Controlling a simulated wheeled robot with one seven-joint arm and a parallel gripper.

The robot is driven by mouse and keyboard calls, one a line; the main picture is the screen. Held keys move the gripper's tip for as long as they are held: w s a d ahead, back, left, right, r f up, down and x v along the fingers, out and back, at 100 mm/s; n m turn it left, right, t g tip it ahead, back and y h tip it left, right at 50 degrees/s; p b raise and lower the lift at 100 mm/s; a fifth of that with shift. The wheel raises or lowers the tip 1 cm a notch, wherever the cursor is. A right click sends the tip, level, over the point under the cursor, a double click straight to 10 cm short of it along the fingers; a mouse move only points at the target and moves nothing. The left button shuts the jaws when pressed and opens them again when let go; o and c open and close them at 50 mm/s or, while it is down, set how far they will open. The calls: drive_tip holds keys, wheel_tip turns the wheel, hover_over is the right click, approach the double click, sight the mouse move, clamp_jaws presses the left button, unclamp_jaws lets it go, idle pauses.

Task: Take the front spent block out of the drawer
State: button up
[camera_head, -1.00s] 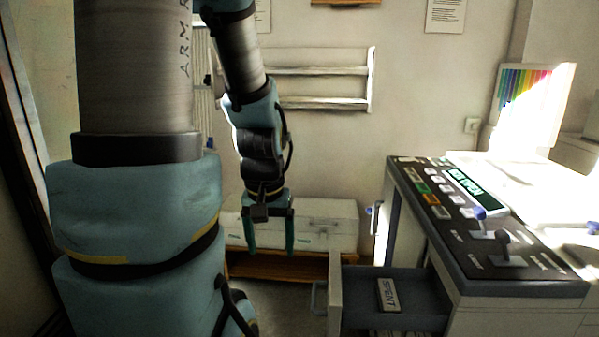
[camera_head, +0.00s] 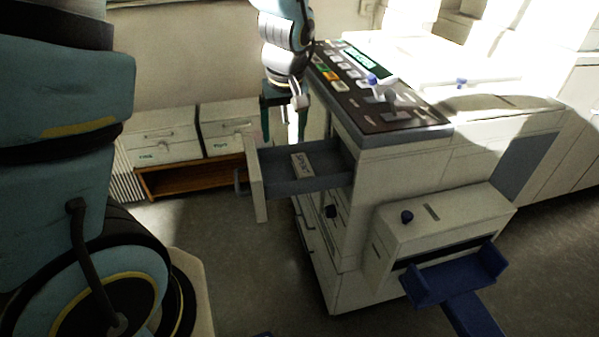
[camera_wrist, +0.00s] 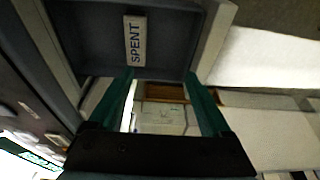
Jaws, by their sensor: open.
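The drawer (camera_head: 318,185) stands pulled out from the left side of the white machine. A pale block (camera_head: 302,165) lies inside it on the dark floor. In the wrist view the block (camera_wrist: 135,40) reads "SPENT" and lies flat near the drawer's middle; no other block shows there. My gripper (camera_head: 284,138) is open and empty, behind the drawer in the head view. In the wrist view its two green fingers (camera_wrist: 160,82) point toward the drawer (camera_wrist: 85,40), apart from the block. How high the fingertips are over the drawer is hard to tell.
The machine's control panel (camera_head: 375,90) with levers stands right of my gripper. White boxes (camera_head: 160,145) sit on a low wooden shelf (camera_head: 190,178) behind. A blue tray (camera_head: 455,278) juts from the machine's front. The floor left of the drawer is clear.

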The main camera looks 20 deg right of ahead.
approach(303, 164)
drive_tip(key=r, duration=0.1)
drive_tip(key=shift+t, duration=0.3)
drive_tip(key=x, duration=0.3)
drive_tip(key=s+x, duration=0.1)
drive_tip(key=shift+w+d+f+p, duration=0.15)
drive_tip(key=shift+d+f+p, duration=0.1)
drive_tip(key=shift+f+p, duration=0.2)
drive_tip(key=shift+w+a+f, duration=0.15)
drive_tip(key=shift+f, duration=0.4)
drive_tip(key=shift+p+x, duration=0.85)
drive_tip(key=shift+x, duration=1.3)
drive_tip(key=shift+a, duration=0.15)
drive_tip(key=shift+c, duration=0.3)
clamp_jaws()
